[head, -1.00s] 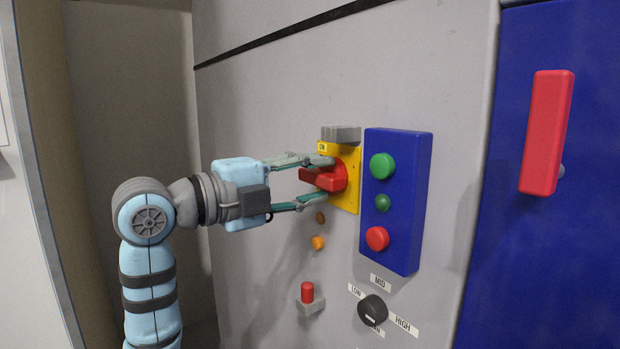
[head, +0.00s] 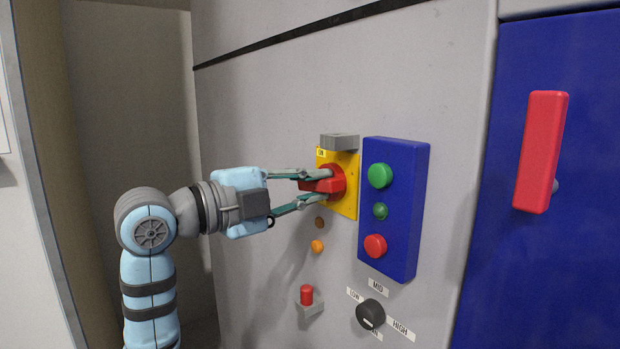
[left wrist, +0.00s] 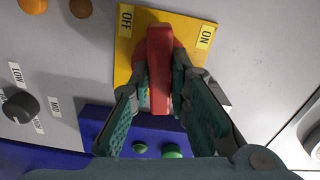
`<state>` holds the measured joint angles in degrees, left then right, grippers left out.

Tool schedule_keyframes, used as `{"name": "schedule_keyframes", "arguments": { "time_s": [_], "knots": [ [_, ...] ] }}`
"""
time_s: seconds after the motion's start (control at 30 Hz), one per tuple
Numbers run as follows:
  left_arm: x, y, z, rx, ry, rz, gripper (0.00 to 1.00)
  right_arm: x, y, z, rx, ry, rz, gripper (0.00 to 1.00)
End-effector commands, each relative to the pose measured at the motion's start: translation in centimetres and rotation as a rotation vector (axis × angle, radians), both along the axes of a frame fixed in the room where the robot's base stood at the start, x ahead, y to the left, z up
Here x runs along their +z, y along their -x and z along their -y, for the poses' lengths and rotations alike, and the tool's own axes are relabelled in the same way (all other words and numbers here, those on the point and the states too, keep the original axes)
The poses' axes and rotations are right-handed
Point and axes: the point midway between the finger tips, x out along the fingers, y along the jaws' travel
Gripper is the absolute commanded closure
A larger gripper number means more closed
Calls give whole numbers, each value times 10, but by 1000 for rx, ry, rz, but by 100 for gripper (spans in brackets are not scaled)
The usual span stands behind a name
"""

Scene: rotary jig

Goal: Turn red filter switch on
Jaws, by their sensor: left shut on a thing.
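The red filter switch (head: 336,183) is a red knob with a bar handle on a yellow plate (head: 349,205) in the head view. My left gripper (head: 323,186) reaches in from the left and is shut on the handle, one finger above and one below. In the left wrist view the red handle (left wrist: 160,68) lies between the two fingers. The OFF label (left wrist: 126,20) is to its left and the ON label (left wrist: 205,37) to its right; the handle points at neither. My right gripper is not in view.
A blue box with a green button (head: 380,175) and a red button (head: 375,245) stands close right of the switch. A grey block (head: 339,142) sits above the plate. Below are a red toggle (head: 307,295) and a black dial (head: 370,314). A red door handle (head: 541,150) is far right.

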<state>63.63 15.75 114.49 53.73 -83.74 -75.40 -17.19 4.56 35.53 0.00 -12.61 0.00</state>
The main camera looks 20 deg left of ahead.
Motion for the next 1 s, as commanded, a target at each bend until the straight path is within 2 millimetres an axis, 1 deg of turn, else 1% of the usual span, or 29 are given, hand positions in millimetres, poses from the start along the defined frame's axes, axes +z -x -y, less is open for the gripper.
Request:
{"name": "schedule_keyframes", "arguments": {
  "time_s": [0.03,0.57,1.0],
  "knots": [
    [3,0,0,0,24,-25,100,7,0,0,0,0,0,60],
    [3,0,0,1,408,-347,100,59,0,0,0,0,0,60],
    [4,0,0,3,728,-613,100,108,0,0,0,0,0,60]
  ]
}}
